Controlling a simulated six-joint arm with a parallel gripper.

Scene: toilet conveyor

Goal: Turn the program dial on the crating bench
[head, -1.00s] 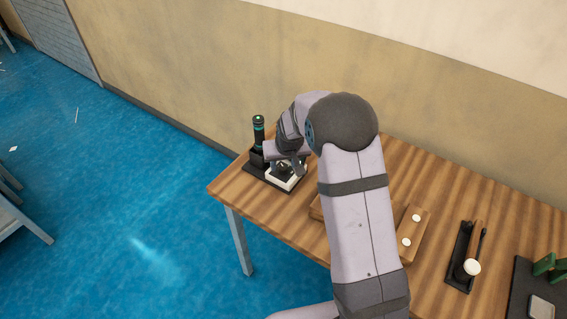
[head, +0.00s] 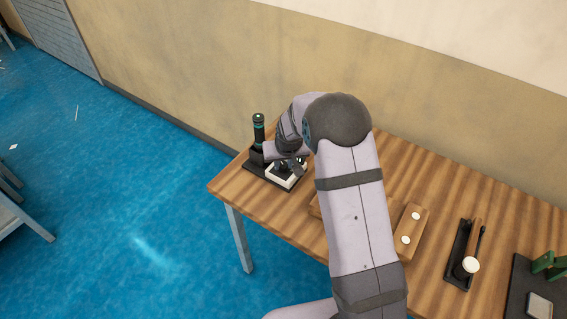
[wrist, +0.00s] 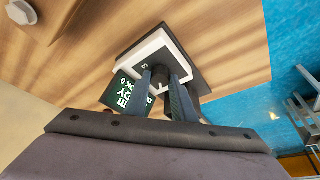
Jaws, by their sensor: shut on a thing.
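The program dial (wrist: 160,76) is a dark knob on a white-edged unit (wrist: 128,58) with a dark green face and white characters. My gripper (wrist: 162,82) is shut on the knob, one finger on each side of it, in the wrist view. In the head view the white unit (head: 286,179) sits on a black base near the bench's left end. My gripper (head: 290,163) is over it there, and the wrist hides part of the knob. The dial's pointer setting cannot be read.
A dark cylinder with green bands (head: 258,132) stands just left of the dial unit. On the wooden bench (head: 232,187), a wooden block with white buttons (head: 410,232) and a black tray with a tool (head: 462,262) lie right of my arm. The bench's left edge is close.

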